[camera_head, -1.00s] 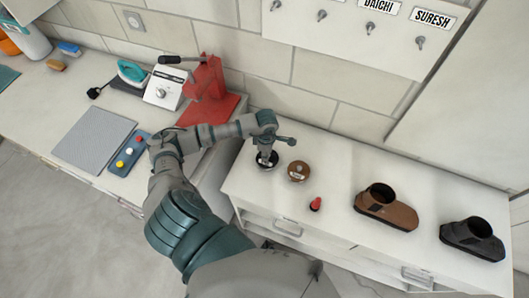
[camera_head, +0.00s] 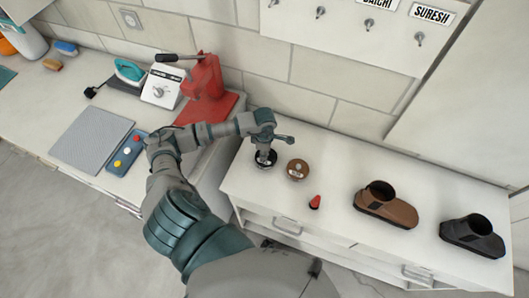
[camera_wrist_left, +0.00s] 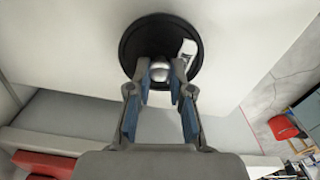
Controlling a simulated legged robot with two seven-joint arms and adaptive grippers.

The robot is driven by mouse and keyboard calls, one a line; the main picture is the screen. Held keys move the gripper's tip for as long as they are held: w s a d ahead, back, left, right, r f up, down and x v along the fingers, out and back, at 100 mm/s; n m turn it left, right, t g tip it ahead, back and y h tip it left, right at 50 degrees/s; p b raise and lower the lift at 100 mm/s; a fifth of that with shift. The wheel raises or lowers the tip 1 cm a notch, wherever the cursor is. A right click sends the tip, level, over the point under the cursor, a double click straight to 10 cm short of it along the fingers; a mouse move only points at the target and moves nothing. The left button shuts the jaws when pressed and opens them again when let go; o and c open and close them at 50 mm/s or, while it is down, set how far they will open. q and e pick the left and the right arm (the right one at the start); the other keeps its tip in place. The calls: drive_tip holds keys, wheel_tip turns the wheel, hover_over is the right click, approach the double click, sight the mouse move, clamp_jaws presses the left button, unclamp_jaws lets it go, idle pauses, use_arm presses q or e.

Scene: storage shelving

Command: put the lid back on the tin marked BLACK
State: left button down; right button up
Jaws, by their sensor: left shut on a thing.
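A round black piece (camera_head: 265,160) with a pale label sits under my left gripper (camera_head: 265,153) on the white counter, left of the brown tin. In the left wrist view the black piece (camera_wrist_left: 137,42) shows as a dark disc with a pale label at its right. My left gripper (camera_wrist_left: 161,72) is shut on a silver knob (camera_wrist_left: 160,71) at the disc's middle. I cannot tell tin from lid there, or whether the lid is seated. The label is too small to read. My right gripper is out of view.
A brown tin (camera_head: 297,169) stands close to the right of my gripper. A small red-topped item (camera_head: 315,202), a brown shoe (camera_head: 385,208) and a black shoe (camera_head: 472,238) stand further right. A red press (camera_head: 205,80) stands on the left bench.

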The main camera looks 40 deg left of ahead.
use_arm(q)
drive_tip(key=shift+a, duration=0.1)
drive_tip(key=c, duration=0.5)
unclamp_jaws()
drive_tip(key=shift+r, duration=0.1)
drive_tip(key=shift+r+p, duration=2.05)
drive_tip(key=shift+r, duration=1.35)
clamp_jaws()
drive_tip(key=shift+f, duration=0.15)
drive_tip(key=shift+f+b, duration=2.4)
drive_tip(key=shift+f, duration=0.25)
